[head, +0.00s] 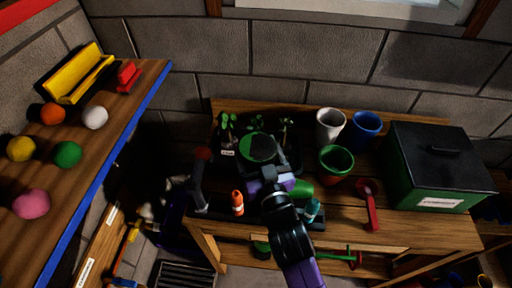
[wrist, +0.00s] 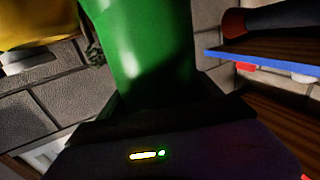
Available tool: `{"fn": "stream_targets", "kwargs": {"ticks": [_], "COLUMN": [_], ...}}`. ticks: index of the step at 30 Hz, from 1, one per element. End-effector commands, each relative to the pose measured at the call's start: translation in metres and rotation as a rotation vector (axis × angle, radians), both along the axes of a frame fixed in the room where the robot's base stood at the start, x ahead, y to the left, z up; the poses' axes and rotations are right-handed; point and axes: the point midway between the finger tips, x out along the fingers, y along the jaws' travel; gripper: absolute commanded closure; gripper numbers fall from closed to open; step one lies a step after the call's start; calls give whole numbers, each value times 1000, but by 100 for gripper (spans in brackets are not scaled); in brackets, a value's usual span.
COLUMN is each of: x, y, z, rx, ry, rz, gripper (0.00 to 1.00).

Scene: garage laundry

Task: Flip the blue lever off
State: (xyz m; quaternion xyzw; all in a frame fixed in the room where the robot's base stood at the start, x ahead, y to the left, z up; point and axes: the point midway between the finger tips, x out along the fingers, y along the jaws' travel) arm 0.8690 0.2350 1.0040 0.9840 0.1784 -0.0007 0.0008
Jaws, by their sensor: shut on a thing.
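I cannot make out a blue lever in either view. My gripper (head: 266,178) is over the workbench among the pots and tools, with my purple and black arm reaching up from the bottom of the head view. It is shut on a glossy green thing (wrist: 140,50), which stands up large and close in the wrist view. What this thing is and where its ends lie cannot be told. The fingertips are not clearly seen, and my arm hides part of the bench.
The wooden workbench (head: 430,234) holds a white pot (head: 329,124), a blue pot (head: 363,130), a green pot (head: 336,162), a red-handled tool (head: 370,205), an orange-topped item (head: 237,202) and a dark-lidded green box (head: 440,165). A blue-edged shelf (head: 105,165) with coloured balls is at left.

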Motion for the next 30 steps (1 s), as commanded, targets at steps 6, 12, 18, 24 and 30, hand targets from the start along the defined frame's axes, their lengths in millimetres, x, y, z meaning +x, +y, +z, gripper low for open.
{"fn": "stream_targets", "kwargs": {"ticks": [6,12,18,24,30], "x": [0,0,0,-7,-40], "y": [0,0,0,-3,-15], "z": [-1,-2,-2,-1,-2], "rx": [1,0,0,0,1], "ry": [-5,0,0,2,3], "rz": [0,0,0,0,0], "gripper": [98,3,3,3,3]}}
